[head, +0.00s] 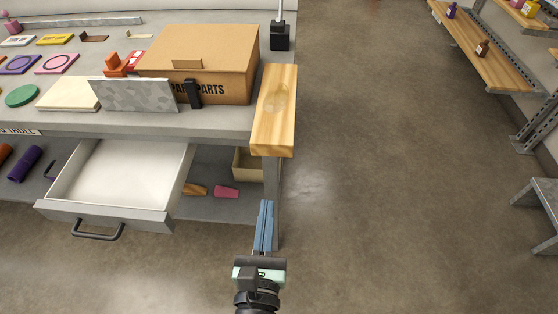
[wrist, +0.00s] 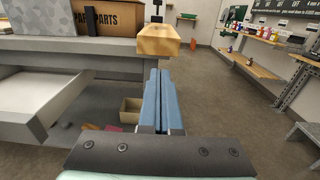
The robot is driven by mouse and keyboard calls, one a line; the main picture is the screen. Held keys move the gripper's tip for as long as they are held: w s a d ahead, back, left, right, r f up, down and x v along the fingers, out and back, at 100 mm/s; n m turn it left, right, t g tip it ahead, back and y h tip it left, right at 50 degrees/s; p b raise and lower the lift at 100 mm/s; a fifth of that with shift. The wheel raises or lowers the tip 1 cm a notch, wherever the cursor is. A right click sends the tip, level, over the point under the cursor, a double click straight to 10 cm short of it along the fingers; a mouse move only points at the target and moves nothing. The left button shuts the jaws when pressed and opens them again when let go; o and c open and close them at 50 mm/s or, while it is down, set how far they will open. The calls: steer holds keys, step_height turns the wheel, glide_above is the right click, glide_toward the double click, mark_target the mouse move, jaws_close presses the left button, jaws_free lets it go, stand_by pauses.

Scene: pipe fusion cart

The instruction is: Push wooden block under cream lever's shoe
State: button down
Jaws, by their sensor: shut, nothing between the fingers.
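A long pale wooden piece (head: 276,112) lies along the right end of the bench top, its near end overhanging the front edge. Its end also shows in the wrist view (wrist: 158,42), above and beyond my fingertips. I cannot tell whether it is the wooden block. My gripper (head: 266,205) is shut and empty, in front of the bench's right corner and apart from the wood. Its blue fingers point forward in the wrist view (wrist: 160,75). I cannot make out a cream lever or its shoe; a black base (head: 280,38) with a pale upright rod stands at the bench's back right.
A cardboard box (head: 205,60) and an upright grey plate (head: 135,95) stand on the bench. An open drawer (head: 105,212) juts out at the left. A small bin (head: 243,165) sits on the lower shelf. The floor (head: 390,180) to the right is clear.

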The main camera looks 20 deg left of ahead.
mark_target(274, 152)
steer(key=p+x, duration=0.1)
steer(key=x, duration=1)
steer(key=shift+w+p, duration=0.25)
steer(key=shift+p, duration=0.15)
